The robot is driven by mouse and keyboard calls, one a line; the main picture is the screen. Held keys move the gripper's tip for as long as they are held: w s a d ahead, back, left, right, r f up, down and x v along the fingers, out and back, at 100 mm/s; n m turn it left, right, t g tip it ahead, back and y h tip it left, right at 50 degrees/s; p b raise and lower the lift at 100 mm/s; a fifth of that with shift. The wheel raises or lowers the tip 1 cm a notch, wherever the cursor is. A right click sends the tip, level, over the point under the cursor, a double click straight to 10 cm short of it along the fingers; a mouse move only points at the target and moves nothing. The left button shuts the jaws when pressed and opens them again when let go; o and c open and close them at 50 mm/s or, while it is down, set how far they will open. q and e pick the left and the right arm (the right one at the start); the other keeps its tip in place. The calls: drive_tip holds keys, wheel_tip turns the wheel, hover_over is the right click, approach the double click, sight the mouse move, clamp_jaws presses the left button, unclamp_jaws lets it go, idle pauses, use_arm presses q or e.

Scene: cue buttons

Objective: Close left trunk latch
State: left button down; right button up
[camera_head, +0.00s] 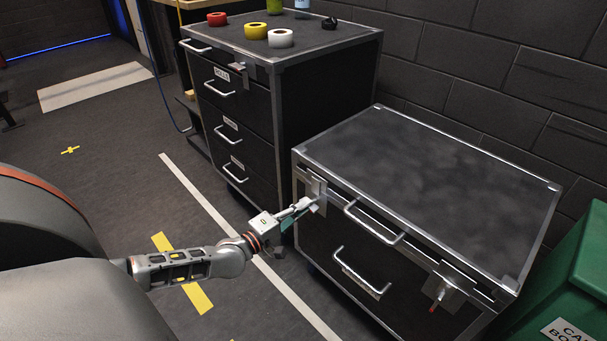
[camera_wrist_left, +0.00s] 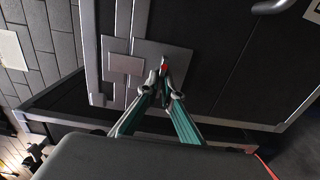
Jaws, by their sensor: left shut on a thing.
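The black trunk (camera_head: 430,180) with metal edges stands at the right, its lid down. Its left latch (camera_head: 313,184) is a grey metal plate at the front left corner. In the left wrist view the latch plate (camera_wrist_left: 170,60) fills the middle, with a small red-tipped lever (camera_wrist_left: 165,67) between my fingertips. My left gripper (camera_head: 312,204) reaches in from the left and its fingers are shut on this lever; they hide most of it. The right latch (camera_head: 439,285) has a red-tipped lever hanging down at an angle. My right gripper is not in view.
A black drawer cabinet (camera_head: 320,100) stands just behind and left of the trunk, with tape rolls (camera_head: 281,38) on top. A green bin (camera_head: 580,270) is close at the trunk's right. Two handles (camera_head: 362,272) stick out from the trunk's front. The floor at the left is open.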

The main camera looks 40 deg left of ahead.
use_arm(q)
drive_tip(key=shift+w+a+r, duration=0.15)
drive_tip(key=shift+r, duration=0.15)
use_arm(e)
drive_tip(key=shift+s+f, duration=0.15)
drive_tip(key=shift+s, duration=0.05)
use_arm(q)
drive_tip(key=c, duration=2.2)
unclamp_jaws()
drive_tip(key=shift+c, duration=0.2)
drive_tip(key=shift+f, duration=0.15)
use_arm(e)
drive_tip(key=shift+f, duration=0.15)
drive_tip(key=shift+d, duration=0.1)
use_arm(q)
drive_tip(key=s, duration=1.2)
drive_tip(key=shift+a, duration=0.35)
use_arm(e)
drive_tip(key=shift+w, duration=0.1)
